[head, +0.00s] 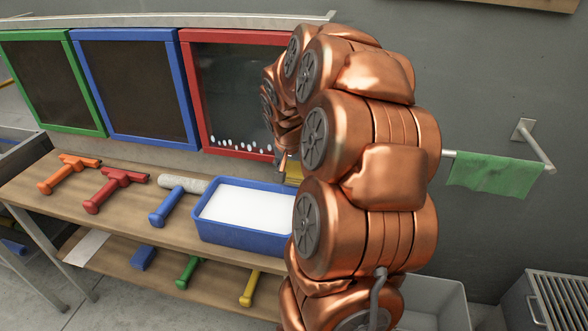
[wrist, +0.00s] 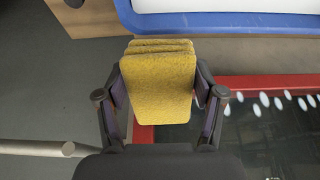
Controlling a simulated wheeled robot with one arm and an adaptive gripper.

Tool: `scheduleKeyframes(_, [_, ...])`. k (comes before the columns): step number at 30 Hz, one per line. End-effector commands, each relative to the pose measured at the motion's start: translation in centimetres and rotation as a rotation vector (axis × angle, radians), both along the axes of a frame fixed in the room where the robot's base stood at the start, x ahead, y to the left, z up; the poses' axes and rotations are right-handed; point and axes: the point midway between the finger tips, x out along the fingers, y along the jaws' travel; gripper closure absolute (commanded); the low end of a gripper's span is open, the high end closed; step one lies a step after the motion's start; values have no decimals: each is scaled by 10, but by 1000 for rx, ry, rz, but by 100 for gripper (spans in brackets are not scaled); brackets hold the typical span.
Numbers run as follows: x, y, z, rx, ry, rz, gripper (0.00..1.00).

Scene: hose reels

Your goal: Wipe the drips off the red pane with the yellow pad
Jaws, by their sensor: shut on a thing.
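The red pane (head: 235,85) is a dark panel in a red frame on the wall. White drips (head: 240,144) run in a row along its lower edge. In the wrist view, the drips (wrist: 265,101) and the red frame (wrist: 270,82) lie to the right of my gripper. My gripper (wrist: 158,85) is shut on the yellow pad (wrist: 157,92), with one finger on each side. In the head view, a part of the pad (head: 293,172) shows beside the pane's lower right corner. My arm hides the pane's right side there. I cannot tell whether the pad touches the pane.
A blue tub (head: 215,231) of white stuff stands on the wooden bench (head: 125,205) below the pane. A green cloth (head: 495,175) hangs on a wall rail at right. Blue and green framed panes are left of the red one.

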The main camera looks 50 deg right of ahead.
Motion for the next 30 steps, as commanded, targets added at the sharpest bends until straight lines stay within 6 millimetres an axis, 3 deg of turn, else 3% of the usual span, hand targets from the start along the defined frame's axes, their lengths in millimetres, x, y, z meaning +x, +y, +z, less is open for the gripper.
scheduleKeyframes(16, [4, -1, 1, -6, -6, 2, 66])
scheduleKeyframes(30, [29, 15, -1, -3, -2, 2, 66])
